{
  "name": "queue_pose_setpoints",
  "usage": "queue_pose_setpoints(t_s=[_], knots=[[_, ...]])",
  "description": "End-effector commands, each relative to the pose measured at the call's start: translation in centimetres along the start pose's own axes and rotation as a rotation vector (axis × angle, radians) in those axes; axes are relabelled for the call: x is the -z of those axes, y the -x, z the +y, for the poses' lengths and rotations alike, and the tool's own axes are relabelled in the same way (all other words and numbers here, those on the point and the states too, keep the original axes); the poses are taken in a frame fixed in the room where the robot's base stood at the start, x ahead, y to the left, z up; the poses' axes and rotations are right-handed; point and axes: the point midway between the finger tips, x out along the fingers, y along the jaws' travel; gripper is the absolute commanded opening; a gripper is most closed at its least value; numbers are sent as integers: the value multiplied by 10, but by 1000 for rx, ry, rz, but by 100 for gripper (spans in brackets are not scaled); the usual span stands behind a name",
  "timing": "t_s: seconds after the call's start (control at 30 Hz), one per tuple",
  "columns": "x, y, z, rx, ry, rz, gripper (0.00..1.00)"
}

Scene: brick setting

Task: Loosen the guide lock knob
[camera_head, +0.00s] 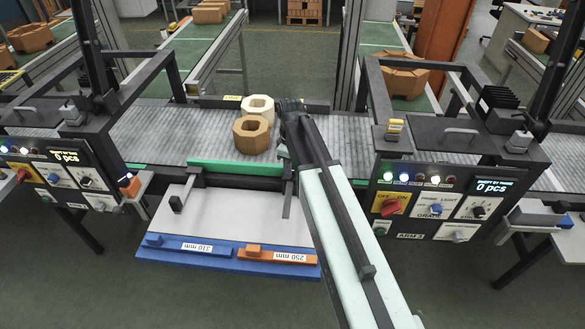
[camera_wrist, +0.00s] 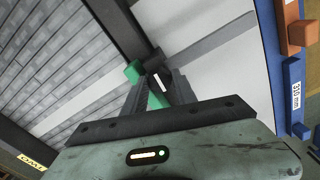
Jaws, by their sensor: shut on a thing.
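The guide lock knob (camera_wrist: 159,84) is dark with a white mark and shows in the wrist view, at the end of the green guide rail (camera_wrist: 133,71). My gripper (camera_wrist: 154,88) is shut on the knob, with its fingers on either side of it. In the head view the green guide rail (camera_head: 235,167) runs along the conveyor's near edge.
Two octagonal blocks, one cream (camera_head: 257,104) and one brown (camera_head: 251,137), stand on the conveyor (camera_head: 150,130). In front lies a white board (camera_head: 240,222) with a blue 310 mm bar (camera_head: 190,247) and an orange 250 mm bar (camera_head: 275,256). Control panels (camera_head: 430,205) flank it.

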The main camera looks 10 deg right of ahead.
Motion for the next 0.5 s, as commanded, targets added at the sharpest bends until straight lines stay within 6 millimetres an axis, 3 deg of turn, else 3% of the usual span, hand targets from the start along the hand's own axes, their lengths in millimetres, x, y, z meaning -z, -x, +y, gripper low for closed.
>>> queue_pose_setpoints(t_s=[0.47, 0.5], knots=[[-2, 0, -2, 7, 12, -5, 0], [-2, 0, -2, 7, 12, -5, 39]])
